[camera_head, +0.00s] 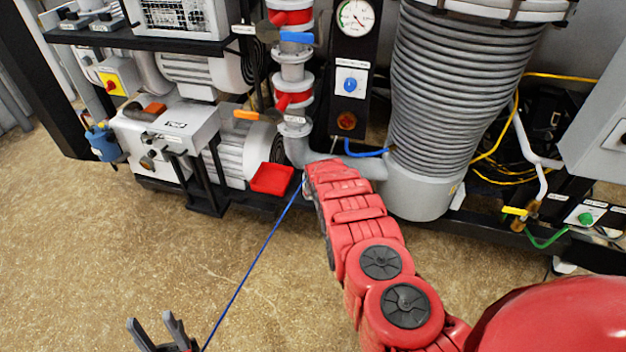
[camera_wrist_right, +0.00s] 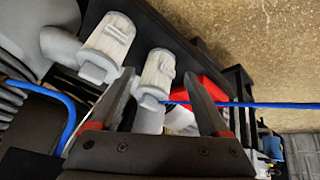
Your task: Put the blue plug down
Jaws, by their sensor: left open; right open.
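I cannot make out the blue plug for certain. A taut blue cable (camera_head: 252,268) runs from beside my right arm's far end down past my left gripper; it also crosses the right wrist view (camera_wrist_right: 262,105). Its upper end is lost near the right fingers. My left gripper (camera_head: 152,320) is open at the bottom left, with nothing visible between its fingers. My right gripper (camera_wrist_right: 163,98) is open in the right wrist view. White parts show between and beyond its fingers; I cannot tell whether they touch. In the head view my arm hides it.
A red tray (camera_head: 272,179) sits by the pump, close to my right arm's end. Two pale cylindrical fittings (camera_wrist_right: 107,45) (camera_wrist_right: 157,75) lie beyond the right fingers. A large ribbed column (camera_head: 455,90) stands to the right. The floor (camera_head: 90,240) at left is clear.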

